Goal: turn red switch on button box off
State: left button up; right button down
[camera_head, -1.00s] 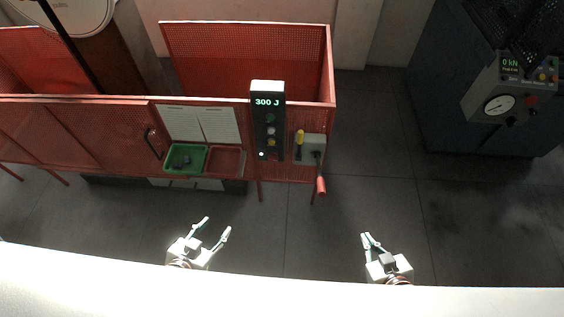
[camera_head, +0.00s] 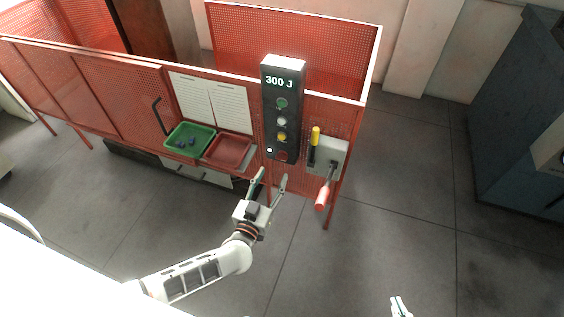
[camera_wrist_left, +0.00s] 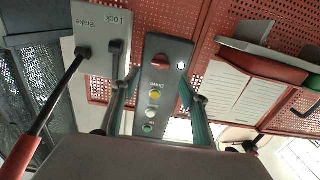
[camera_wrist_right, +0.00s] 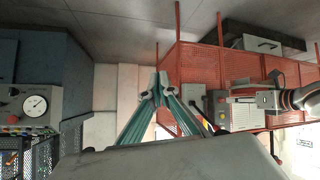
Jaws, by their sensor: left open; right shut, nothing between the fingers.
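The dark button box (camera_head: 283,110) stands upright on the red mesh guard, its display reading 300 J. Green, white and yellow buttons run down it, with the red switch (camera_head: 284,156) near its bottom end. In the left wrist view the red switch (camera_wrist_left: 160,62) shows clearly beside a small white light, on the upside-down box. My left gripper (camera_head: 271,178) is open and empty, just below the box's lower end in the head view. Its fingers flank the box in the left wrist view; I cannot tell the gap. My right gripper (camera_head: 399,305) is shut and empty, away at the bottom edge.
A grey Brake/Lock panel (camera_head: 333,157) with a yellow-topped lever and a red-handled lever (camera_head: 321,197) sits right of the box. A green tray (camera_head: 203,128), a red tray (camera_head: 230,147) and paper sheets are left. Open floor lies in front.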

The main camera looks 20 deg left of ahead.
aim_at(280, 159)
pick_arm(q)
jog(key=w+b, duration=0.1)
jog(key=w, duration=0.6)
jog(key=shift+w+d+r, duration=0.1)
jog(key=shift+w, duration=0.2)
jog(key=c, duration=1.1)
